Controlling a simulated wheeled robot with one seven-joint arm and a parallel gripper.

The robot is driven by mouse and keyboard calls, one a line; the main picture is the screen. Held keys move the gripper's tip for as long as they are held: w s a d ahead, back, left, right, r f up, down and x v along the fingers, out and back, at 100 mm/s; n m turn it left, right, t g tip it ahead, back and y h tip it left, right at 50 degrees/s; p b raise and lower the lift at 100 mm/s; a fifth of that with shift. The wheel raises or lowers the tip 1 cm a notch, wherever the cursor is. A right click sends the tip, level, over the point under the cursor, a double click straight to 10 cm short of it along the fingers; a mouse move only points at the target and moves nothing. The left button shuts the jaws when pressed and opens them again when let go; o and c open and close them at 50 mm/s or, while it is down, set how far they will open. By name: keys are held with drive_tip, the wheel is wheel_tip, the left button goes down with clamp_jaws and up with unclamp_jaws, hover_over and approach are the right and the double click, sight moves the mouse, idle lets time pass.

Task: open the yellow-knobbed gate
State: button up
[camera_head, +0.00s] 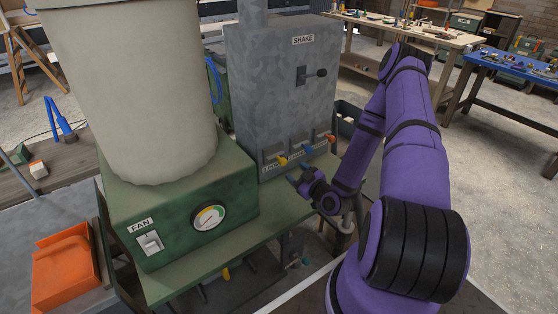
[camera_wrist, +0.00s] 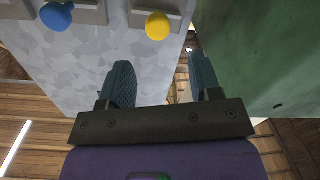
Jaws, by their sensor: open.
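The yellow knob (camera_head: 282,160) sits at the left end of a row on the lower front of the grey SHAKE cabinet (camera_head: 270,90). In the wrist view the yellow knob (camera_wrist: 158,25) is at the top middle, beyond my fingertips and roughly in line with the gap between them. The blue knob (camera_head: 307,150) is beside it; it also shows in the wrist view (camera_wrist: 56,16). My gripper (camera_head: 298,181) is just below and in front of the row. In the wrist view my gripper (camera_wrist: 162,72) is open with nothing between the fingers.
An orange knob (camera_head: 331,138) is at the row's right end. The green fan box (camera_head: 180,215) with a gauge stands close on the left, under a big pale cylinder (camera_head: 135,90). A green shelf (camera_head: 245,235) lies below. An orange tray (camera_head: 65,265) is far left.

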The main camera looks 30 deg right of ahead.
sight(284, 163)
drive_tip(key=shift+m+h, duration=0.3)
drive_tip(key=w, duration=1)
drive_tip(key=shift+w+a+f, duration=0.1)
drive_tip(key=shift+a+f, duration=0.05)
drive_tip(key=shift+f, duration=0.1)
